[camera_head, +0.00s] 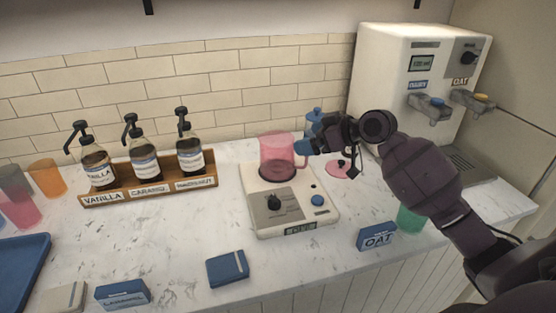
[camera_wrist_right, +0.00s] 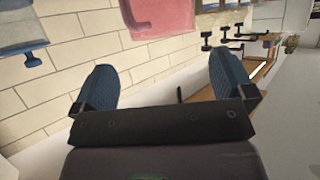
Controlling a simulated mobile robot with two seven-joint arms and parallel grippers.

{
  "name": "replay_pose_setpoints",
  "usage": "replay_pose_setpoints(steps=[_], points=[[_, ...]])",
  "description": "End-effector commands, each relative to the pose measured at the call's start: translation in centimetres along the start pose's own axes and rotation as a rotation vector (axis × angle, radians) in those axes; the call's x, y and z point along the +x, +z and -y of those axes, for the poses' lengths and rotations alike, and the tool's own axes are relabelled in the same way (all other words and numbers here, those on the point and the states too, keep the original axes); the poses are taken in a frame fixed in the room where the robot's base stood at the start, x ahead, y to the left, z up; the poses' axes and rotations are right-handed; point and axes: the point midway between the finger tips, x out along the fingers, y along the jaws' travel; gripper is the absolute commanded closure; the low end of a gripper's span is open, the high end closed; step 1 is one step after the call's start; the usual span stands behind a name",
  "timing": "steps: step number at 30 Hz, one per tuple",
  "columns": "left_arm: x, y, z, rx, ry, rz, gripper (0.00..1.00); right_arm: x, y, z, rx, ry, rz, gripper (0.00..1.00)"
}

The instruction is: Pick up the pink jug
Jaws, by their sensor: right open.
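The pink jug (camera_head: 282,152) is see-through and stands upright on the white hot-plate-like device (camera_head: 262,222) with a black knob and a blue button. It also shows as a pink shape at the top of the right wrist view (camera_wrist_right: 160,14). My right gripper (camera_head: 306,147) is just right of the jug, with its blue fingers pointing toward it. In the right wrist view the two blue fingers (camera_wrist_right: 160,68) are wide apart with nothing between them. Whether a finger touches the jug is unclear. My left gripper is out of view.
A wooden rack (camera_head: 148,192) with syrup pump bottles stands left of the device. A large white dispenser (camera_head: 385,75) is at the back right. An OAT box (camera_head: 377,237), a green cup (camera_head: 410,221) and a blue box (camera_head: 227,268) stand nearer the front.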

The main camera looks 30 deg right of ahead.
Motion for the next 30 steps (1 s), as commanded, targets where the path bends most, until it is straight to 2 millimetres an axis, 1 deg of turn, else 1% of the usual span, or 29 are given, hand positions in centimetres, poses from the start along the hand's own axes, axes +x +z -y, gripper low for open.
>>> replay_pose_setpoints(steps=[1, 3, 8, 10, 15, 18, 22, 28, 29, 30], points=[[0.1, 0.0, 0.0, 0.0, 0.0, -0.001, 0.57, 0.7, 0.0, 0.0, 0.001, -0.001, -0.001, 0.0], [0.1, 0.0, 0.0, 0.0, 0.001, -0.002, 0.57, 1.3, 0.0, 0.0, 0.0, 0.0, -0.001, 0.0], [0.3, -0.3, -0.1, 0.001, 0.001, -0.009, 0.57, 2.1, 0.0, 0.1, 0.0, -0.001, 0.0, 0.0], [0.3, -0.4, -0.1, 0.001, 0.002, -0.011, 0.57, 2.7, -0.1, 0.1, 0.001, -0.001, -0.001, 0.0], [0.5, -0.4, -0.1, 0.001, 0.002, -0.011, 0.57, 5.2, -0.3, 0.2, 0.002, -0.002, -0.001, 0.0], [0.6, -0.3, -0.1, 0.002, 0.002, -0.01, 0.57, 6.2, -0.2, 0.2, 0.002, -0.001, 0.0, 0.0], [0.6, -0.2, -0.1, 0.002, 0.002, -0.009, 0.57, 6.9, -0.2, 0.1, 0.001, 0.0, 0.001, 0.0], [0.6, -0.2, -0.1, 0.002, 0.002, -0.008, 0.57, 6.9, -0.2, 0.2, 0.0, 0.0, 0.001, 0.0], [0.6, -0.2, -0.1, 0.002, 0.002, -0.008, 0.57, 6.9, -0.2, 0.2, 0.001, 0.0, 0.001, 0.02], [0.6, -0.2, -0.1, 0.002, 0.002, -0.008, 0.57, 6.9, -0.2, 0.2, 0.001, 0.0, 0.001, 0.08]])
